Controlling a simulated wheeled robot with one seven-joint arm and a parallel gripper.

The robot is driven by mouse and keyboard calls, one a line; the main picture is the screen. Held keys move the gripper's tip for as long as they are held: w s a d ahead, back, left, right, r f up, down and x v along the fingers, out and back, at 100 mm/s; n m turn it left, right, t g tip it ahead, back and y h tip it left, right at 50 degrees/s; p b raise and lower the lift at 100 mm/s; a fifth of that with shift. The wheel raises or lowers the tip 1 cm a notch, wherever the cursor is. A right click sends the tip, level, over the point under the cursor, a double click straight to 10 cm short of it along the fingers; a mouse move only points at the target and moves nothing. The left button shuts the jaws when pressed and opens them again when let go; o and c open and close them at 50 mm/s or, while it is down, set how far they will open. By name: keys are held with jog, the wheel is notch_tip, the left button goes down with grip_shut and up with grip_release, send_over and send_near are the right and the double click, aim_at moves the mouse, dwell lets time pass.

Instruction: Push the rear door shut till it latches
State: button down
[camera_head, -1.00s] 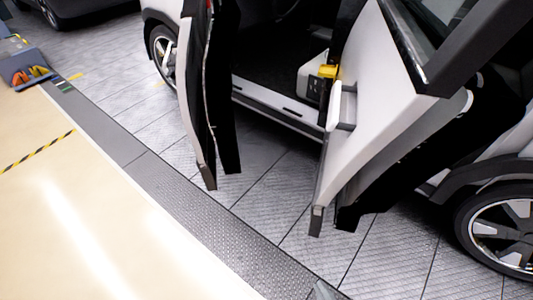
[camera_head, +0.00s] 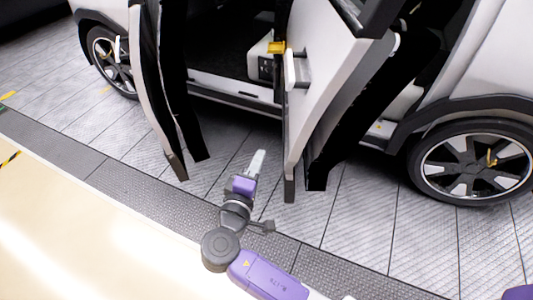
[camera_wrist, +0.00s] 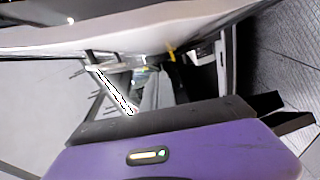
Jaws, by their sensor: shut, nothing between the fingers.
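The rear door (camera_head: 335,85) is the right one of two white car doors standing open in the head view. Its outer edge points toward the walkway, and a grey handle bar (camera_head: 300,83) juts from its face. My gripper (camera_head: 258,160) is shut and empty. It is over the floor to the left of the rear door's lower edge, with a visible gap in the head view. The wrist view shows a pale panel (camera_wrist: 130,35) across the top; I cannot tell for sure which part of the car it is. The latch is not clearly visible.
The front door (camera_head: 150,90) stands open to the left of my gripper. A white box with a yellow top (camera_head: 276,48) is inside the car. The rear wheel (camera_head: 477,163) is at the right. Tiled floor (camera_head: 370,235) is clear in front of it.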

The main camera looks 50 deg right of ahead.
jog(key=w+d+p, duration=0.1)
jog(key=d, duration=0.9)
jog(key=shift+d+f+p, duration=0.2)
jog(key=shift+f+p, duration=0.15)
jog(key=shift+f, duration=0.1)
